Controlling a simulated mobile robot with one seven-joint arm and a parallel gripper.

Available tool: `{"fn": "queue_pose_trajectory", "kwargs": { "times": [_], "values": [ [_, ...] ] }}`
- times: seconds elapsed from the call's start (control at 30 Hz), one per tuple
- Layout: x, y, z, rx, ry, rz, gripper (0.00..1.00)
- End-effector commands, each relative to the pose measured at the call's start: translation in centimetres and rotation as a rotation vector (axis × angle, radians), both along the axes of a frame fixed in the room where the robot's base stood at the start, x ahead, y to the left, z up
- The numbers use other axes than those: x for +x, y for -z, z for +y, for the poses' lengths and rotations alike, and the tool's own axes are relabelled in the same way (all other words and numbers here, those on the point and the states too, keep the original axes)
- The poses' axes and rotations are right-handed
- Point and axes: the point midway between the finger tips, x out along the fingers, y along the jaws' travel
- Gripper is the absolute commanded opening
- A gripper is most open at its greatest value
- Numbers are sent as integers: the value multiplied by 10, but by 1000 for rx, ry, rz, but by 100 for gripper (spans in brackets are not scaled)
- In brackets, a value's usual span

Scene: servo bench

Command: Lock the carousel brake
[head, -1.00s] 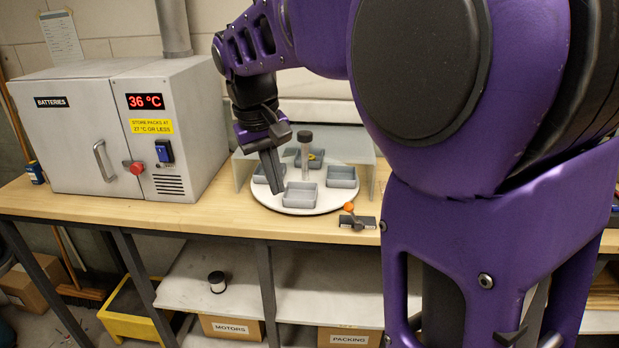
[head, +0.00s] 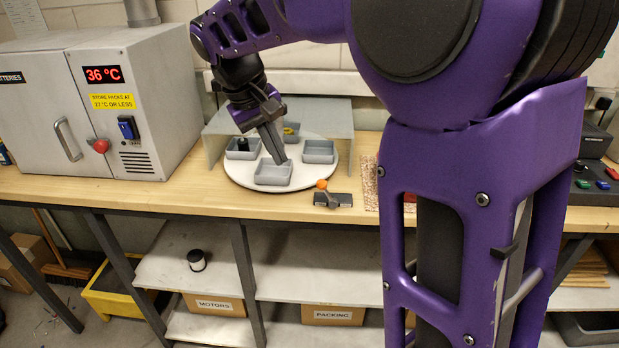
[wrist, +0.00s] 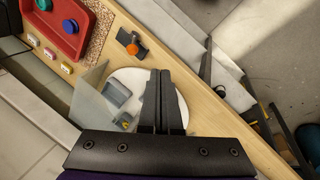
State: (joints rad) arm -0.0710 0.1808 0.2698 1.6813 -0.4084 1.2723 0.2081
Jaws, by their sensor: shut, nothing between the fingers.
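The carousel (head: 338,174) is a white round disc on the bench with several grey bins on it. The brake, a small lever with an orange knob (head: 321,184) on a dark base (head: 341,201), is at its front right edge. The brake also shows in the wrist view (wrist: 132,48), beyond and left of my fingertips. My gripper (head: 281,160) is shut and empty, pointing down over the carousel near the front bin (head: 272,174). It is left of the brake and apart from it. In the wrist view, the fingers (wrist: 161,73) cover part of the disc.
A grey guard (head: 222,143) stands behind and around the carousel's back. A battery cabinet (head: 150,110) reading 36 °C is at left. A red tray (wrist: 88,30) and several coloured buttons (wrist: 50,53) show in the wrist view. The bench front is clear.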

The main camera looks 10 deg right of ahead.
Motion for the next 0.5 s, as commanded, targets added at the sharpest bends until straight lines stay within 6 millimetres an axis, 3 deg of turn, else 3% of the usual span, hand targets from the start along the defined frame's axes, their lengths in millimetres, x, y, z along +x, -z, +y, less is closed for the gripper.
{"fn": "queue_pose_trajectory", "kwargs": {
  "times": [0.27, 0.5],
  "values": [
    [2, 13, -4, 1, 2, 2, 0],
    [8, 58, -18, 0, 3, 5, 0]
  ]
}}
